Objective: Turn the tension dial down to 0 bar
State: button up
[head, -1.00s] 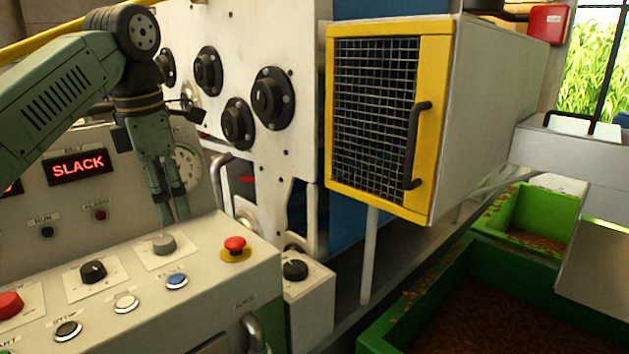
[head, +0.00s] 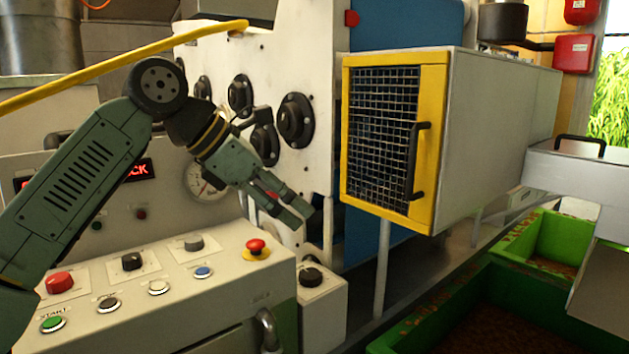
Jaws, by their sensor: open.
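Several knobs could be the tension dial; I cannot read their labels. A black knob (head: 311,276) sits on a low box right of the console. On the console are a grey knob (head: 194,243) and a black selector knob (head: 132,261). A round pressure gauge (head: 200,181) is partly hidden behind my arm; its reading is too small to tell. A red-lettered display (head: 137,170) shows only its last letters, the rest covered by my arm. My gripper (head: 301,214) is open and empty, tilted down to the right, above and apart from the low box's knob.
A red mushroom button (head: 256,246) stands at the console's right end, near my gripper. A yellow-framed mesh guard (head: 432,150) juts out to the right. A white panel with large black hubs (head: 296,120) stands behind. Green bins (head: 480,290) lie at lower right.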

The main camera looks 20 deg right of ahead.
jog(key=s+d+r+g+h, duration=0.1)
jog(key=s+d+r+h, duration=0.1)
jog(key=s+r+h, duration=0.2)
jog(key=shift+s+r+m, duration=0.4)
jog(key=shift+s+r, duration=0.15)
jog(key=shift+s, duration=0.05)
